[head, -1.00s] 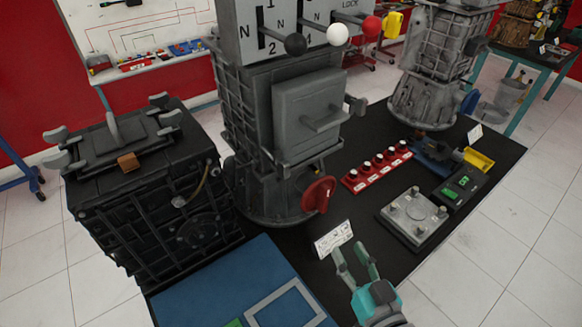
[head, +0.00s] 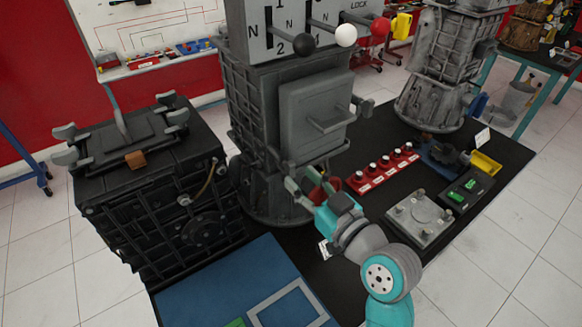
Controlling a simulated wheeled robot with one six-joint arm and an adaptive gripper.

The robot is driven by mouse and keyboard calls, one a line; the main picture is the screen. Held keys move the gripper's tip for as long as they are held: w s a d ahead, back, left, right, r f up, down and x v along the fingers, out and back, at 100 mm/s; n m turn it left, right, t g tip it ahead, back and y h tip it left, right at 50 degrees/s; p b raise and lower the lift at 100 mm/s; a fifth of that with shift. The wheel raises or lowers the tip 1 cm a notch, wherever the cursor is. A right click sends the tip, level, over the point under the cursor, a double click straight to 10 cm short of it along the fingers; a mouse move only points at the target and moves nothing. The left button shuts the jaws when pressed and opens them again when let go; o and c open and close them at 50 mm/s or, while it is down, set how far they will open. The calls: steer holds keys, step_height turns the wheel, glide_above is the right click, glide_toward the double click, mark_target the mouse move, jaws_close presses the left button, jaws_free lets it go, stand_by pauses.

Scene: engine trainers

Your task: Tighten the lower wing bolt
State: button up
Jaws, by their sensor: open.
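Several grey wing-shaped bolts stand at the corners of the black box's lid; the near-left one (head: 65,157) and near-right one (head: 178,117) show clearly. A grey knob (head: 364,104) sticks out on the right of the grey engine trainer (head: 262,115). I cannot tell which is the task's lower wing bolt. My gripper (head: 303,183) is open at the low front of the trainer, with its fingers by the red wheel (head: 318,192). The wheel is largely hidden by my gripper, and I cannot tell whether they touch.
The black box (head: 150,200) stands left of the trainer. A red strip with several knobs (head: 382,168), a grey plate (head: 418,218) and a yellow bin (head: 486,163) lie to the right on the black table (head: 510,155). A blue mat (head: 215,290) lies in front.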

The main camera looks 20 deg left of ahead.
mark_target(293, 171)
steer(key=shift+x, duration=2.4)
jaws_close()
